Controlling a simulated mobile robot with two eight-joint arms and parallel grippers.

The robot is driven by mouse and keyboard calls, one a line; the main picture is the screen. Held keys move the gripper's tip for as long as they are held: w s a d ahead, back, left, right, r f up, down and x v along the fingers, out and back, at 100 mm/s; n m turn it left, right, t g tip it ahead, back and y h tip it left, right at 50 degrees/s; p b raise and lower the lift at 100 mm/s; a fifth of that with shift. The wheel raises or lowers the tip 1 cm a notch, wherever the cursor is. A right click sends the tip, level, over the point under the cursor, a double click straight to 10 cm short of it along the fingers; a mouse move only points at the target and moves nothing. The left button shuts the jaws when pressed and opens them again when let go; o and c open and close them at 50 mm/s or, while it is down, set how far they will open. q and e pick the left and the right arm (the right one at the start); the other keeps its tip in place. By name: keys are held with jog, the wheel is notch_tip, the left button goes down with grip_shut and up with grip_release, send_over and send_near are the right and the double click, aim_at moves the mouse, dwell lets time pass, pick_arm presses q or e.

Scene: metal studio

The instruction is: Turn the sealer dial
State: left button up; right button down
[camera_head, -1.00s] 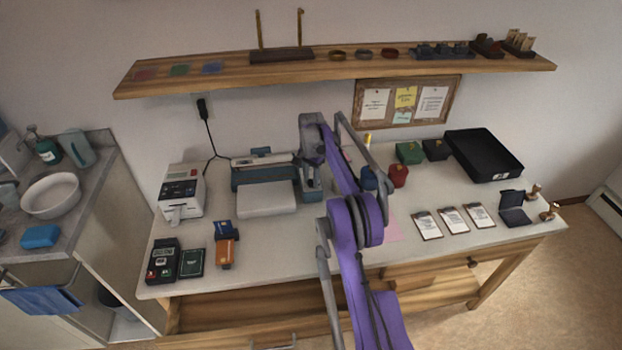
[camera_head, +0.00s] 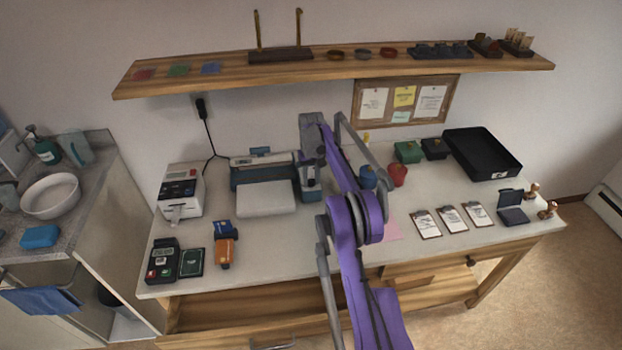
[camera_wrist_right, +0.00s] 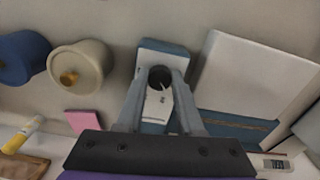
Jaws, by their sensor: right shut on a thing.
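The sealer dial (camera_wrist_right: 160,76) is a dark round knob with a pale pointer mark. It sits on top of a small blue-and-white unit (camera_wrist_right: 152,108), which stands beside the flat white plate and teal body of the sealer (camera_head: 265,184). In the wrist view my right gripper (camera_wrist_right: 161,82) has one finger on each side of the dial and is shut on it. In the head view my right gripper (camera_head: 311,163) is above the unit, and my purple arm hides part of the area. The dial itself is hidden there. My left gripper is not in view.
A white label printer (camera_head: 180,192) stands left of the sealer. A card terminal (camera_head: 162,260) and an orange-and-blue item (camera_head: 224,253) lie at front left. Blue (camera_wrist_right: 22,57) and cream (camera_wrist_right: 78,66) spools stand close by. A wooden shelf (camera_head: 230,72) hangs above.

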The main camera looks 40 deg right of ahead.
aim_at(312, 181)
jog(key=n, duration=0.4)
jog(key=shift+d+n, duration=0.15)
jog(key=shift+n, duration=0.25)
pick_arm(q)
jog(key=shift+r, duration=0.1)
pick_arm(e)
jog(key=shift+n, duration=2.2)
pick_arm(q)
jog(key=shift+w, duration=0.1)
pick_arm(e)
jog(key=c, duration=0.5)
grip_release()
jog(key=shift+c, duration=0.2)
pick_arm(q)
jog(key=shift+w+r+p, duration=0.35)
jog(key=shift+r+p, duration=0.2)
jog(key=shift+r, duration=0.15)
pick_arm(e)
notch_tip(312, 181, up, 11)
